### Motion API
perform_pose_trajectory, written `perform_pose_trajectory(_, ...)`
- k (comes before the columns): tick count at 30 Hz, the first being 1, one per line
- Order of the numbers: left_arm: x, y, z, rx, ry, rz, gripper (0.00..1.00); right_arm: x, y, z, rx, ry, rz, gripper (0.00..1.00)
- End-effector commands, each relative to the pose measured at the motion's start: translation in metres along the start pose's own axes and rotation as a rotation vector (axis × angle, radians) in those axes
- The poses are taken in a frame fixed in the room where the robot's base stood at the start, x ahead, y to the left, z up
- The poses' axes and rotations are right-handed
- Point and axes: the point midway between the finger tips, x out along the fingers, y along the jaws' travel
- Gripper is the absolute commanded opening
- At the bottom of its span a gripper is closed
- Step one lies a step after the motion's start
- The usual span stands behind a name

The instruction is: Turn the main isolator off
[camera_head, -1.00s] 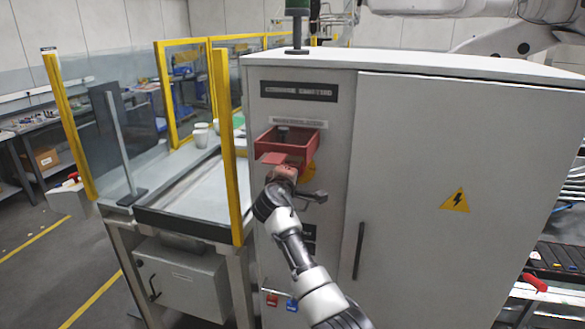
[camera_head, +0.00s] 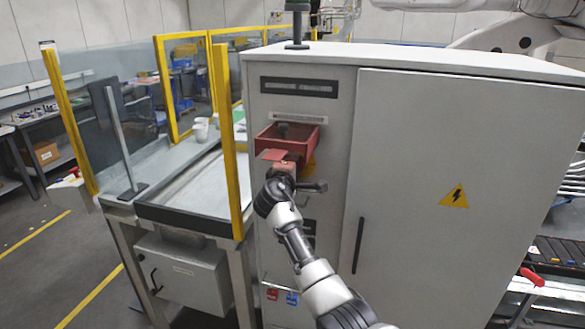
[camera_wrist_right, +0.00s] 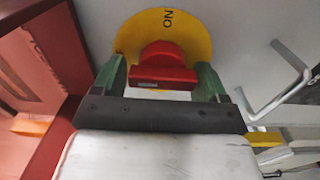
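The isolator's red knob (camera_wrist_right: 165,64) sits on a round yellow plate (camera_wrist_right: 140,38) marked "ON" in the right wrist view. My right gripper (camera_wrist_right: 160,84) has its two green fingers on either side of the knob, spread apart. The knob's lower part reaches between them; I cannot tell whether either finger touches it. In the head view my right gripper (camera_head: 284,172) is at the cabinet front, just under a red open-topped box (camera_head: 290,138). It hides most of the knob there, and only a bit of the yellow plate (camera_head: 311,168) shows. My left gripper is not in view.
A grey handle (camera_head: 314,186) sticks out right of my gripper; a bent metal bar (camera_wrist_right: 275,88) shows close by in the wrist view. The cabinet door (camera_head: 450,180) is closed. A yellow guard post (camera_head: 231,145) stands left. Red and blue padlocks (camera_head: 272,294) hang below.

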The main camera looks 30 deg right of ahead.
Motion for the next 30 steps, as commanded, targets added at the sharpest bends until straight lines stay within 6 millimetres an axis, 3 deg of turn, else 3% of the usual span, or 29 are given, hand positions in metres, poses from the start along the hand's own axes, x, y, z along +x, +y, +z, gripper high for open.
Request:
perform_pose_trajectory(11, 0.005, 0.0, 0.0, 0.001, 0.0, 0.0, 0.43, -0.011, -0.004, -0.001, 0.0, 0.002, -0.002, 0.74)
perform_pose_trajectory(24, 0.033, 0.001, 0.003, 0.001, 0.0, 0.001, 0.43, -0.086, -0.005, 0.0, 0.003, 0.002, -0.003, 0.74)
perform_pose_trajectory(30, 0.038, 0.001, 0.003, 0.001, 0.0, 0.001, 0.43, -0.105, -0.002, 0.0, 0.001, 0.001, -0.001, 0.74)
